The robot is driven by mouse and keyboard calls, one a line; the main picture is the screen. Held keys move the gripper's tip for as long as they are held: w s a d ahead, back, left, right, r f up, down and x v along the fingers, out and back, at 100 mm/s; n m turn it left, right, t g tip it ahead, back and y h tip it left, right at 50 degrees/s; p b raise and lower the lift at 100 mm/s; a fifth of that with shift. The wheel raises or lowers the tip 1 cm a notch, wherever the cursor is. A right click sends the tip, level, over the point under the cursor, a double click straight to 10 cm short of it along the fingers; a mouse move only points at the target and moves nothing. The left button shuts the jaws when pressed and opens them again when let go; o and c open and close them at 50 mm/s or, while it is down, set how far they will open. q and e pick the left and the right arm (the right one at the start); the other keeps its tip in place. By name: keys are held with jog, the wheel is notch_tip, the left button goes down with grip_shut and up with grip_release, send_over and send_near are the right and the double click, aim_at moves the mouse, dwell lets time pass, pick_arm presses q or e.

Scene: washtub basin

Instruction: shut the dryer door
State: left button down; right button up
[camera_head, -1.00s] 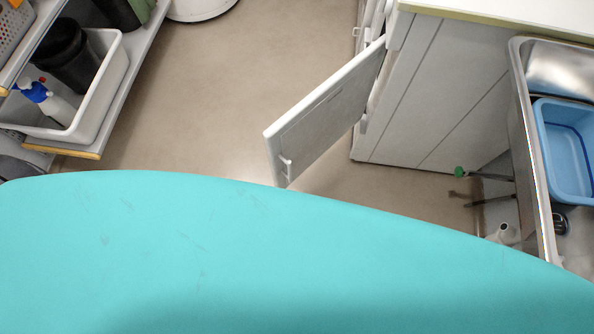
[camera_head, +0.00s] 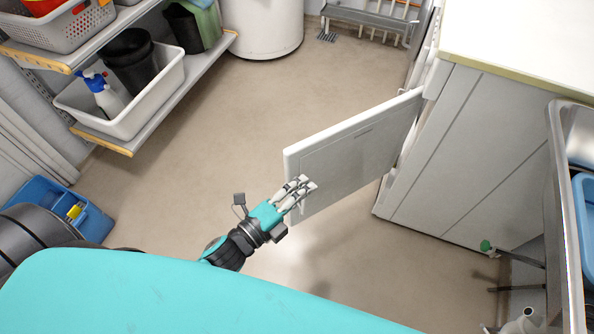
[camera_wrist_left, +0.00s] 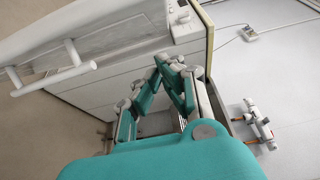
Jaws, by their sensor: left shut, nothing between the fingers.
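The dryer door (camera_head: 352,150) is a white panel that stands wide open, swung out from the white dryer (camera_head: 445,150) over the floor. My left gripper (camera_head: 303,184) is shut and empty at the door's free lower corner, and covers part of it. In the left wrist view the door (camera_wrist_left: 110,50) fills the upper left, with its bar handle (camera_wrist_left: 55,68) beside the shut fingers (camera_wrist_left: 171,72). I cannot tell whether the fingers touch the door. My right gripper is not in view.
A metal sink (camera_head: 556,200) with a blue basin (camera_head: 584,225) stands at the right, with a green-handled tap (camera_head: 487,246) below. Shelves with a white tub (camera_head: 165,95) are at the left, a blue crate (camera_head: 92,222) below them. The floor (camera_head: 235,125) between is clear.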

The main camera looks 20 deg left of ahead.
aim_at(296, 172)
pick_arm(q)
jog(key=shift+w+a, duration=0.65)
jog(key=shift+w, duration=0.25)
jog(key=shift+w+a, duration=0.65)
jog(key=shift+w, duration=0.25)
jog(key=shift+a, duration=0.1)
